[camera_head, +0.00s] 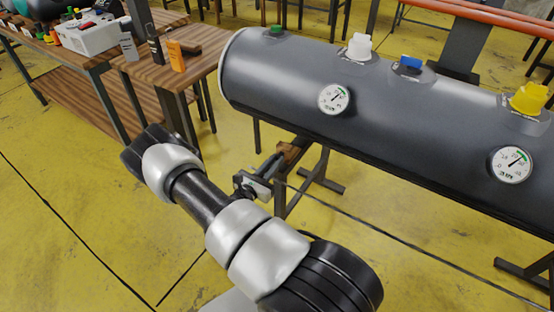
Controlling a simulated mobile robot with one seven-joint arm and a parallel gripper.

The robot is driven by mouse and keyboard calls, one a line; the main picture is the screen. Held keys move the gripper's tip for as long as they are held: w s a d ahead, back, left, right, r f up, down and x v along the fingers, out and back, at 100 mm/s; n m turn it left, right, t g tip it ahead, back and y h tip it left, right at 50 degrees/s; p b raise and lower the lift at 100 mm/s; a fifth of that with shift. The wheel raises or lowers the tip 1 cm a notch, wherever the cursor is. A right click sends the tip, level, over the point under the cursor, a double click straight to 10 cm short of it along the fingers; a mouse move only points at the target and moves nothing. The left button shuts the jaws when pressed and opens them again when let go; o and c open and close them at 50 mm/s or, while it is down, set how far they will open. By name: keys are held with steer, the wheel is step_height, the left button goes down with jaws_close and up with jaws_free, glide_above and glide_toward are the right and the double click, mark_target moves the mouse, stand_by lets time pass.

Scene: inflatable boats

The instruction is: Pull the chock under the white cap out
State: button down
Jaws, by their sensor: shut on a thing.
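A dark grey inflatable tube (430,120) lies across the right half, with a white cap (359,47) on its top left part. A small brown wooden chock (291,151) shows at the tube's lower edge, below and to the left of the white cap. My gripper (279,160) reaches it from the front left and is shut on it. The fingertips are small here and partly hidden. How far the chock sits under the tube cannot be told.
Green (277,30), blue (410,63) and yellow (529,98) caps and two gauges (334,98) are on the tube. A dark trestle (318,172) stands below it. A wooden table (180,62) is at left.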

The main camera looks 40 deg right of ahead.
steer(key=shift+s+a+f, duration=0.1)
steer(key=shift+a, duration=0.1)
steer(key=c, duration=1.8)
jaws_free()
steer(key=shift+o, duration=0.2)
steer(key=p+v, duration=0.1)
steer(key=v, duration=1.6)
steer(key=shift+s+a+p, duration=0.2)
steer(key=shift+a+p, duration=0.05)
steer(key=shift+p, duration=0.15)
